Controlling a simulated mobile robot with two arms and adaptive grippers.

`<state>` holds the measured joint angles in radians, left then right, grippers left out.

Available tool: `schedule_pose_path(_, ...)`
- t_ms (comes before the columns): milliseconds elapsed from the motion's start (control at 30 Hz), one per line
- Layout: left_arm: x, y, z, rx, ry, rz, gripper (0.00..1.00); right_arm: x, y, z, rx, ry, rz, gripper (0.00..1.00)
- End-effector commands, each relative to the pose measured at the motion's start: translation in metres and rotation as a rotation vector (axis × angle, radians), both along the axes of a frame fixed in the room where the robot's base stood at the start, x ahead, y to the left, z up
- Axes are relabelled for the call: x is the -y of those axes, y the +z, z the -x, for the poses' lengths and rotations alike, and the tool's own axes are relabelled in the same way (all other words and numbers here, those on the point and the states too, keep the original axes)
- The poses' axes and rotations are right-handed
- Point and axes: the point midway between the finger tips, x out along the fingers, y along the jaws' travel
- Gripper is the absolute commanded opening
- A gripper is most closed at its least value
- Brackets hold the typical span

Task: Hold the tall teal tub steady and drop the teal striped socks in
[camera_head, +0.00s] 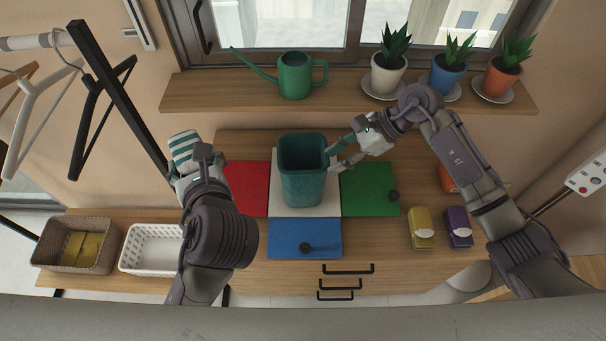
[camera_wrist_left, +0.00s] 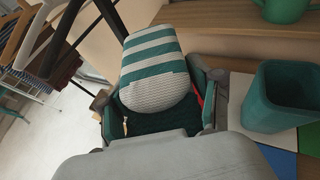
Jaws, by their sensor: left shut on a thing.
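The tall teal tub (camera_head: 303,185) stands upright on the white square in the middle of the table; it also shows in the left wrist view (camera_wrist_left: 283,97). The teal striped socks (camera_head: 184,146) are a rolled bundle with white and teal bands. My left gripper (camera_head: 184,166) is shut on them and holds them up, left of the tub and apart from it. They fill the middle of the left wrist view (camera_wrist_left: 155,75). My right gripper (camera_head: 331,160) is at the tub's right side near the rim, its fingers spread apart. I cannot tell whether they touch the tub.
Red (camera_head: 247,188), green (camera_head: 368,190) and blue (camera_head: 285,238) squares surround the tub, with dark knob-like objects on the green and blue ones. Yellow (camera_head: 421,229) and purple (camera_head: 459,227) packs lie right. A white basket (camera_head: 151,246) and a brown basket (camera_head: 78,244) stand left. A shelf (camera_head: 235,93) runs behind.

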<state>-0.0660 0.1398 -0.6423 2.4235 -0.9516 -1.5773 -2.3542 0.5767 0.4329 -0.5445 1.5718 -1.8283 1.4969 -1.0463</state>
Motion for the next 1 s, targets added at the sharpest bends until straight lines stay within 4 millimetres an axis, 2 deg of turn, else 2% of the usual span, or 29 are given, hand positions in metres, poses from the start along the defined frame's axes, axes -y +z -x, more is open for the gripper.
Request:
schedule_pose_path(267, 0.000, -0.007, 0.000, 0.000, 0.000, 0.000, 0.29, -0.031, -0.032, 0.002, -0.002, 0.000, -0.005, 0.40)
schedule_pose_path(300, 0.000, -0.018, 0.000, 0.000, 0.000, 0.000, 0.29, -0.034, -0.041, 0.002, 0.001, 0.000, -0.003, 0.40)
schedule_pose_path(433, 0.000, -0.032, 0.000, 0.000, 0.000, 0.000, 0.29, -0.046, -0.054, 0.003, 0.000, 0.001, -0.003, 0.40)
schedule_pose_path(633, 0.000, -0.044, 0.000, 0.000, 0.000, 0.000, 0.29, -0.058, -0.063, 0.003, 0.000, -0.001, -0.004, 0.40)
schedule_pose_path(1000, 0.000, -0.046, 0.000, 0.000, 0.000, 0.000, 0.29, -0.062, -0.064, 0.004, -0.001, -0.002, -0.004, 0.40)
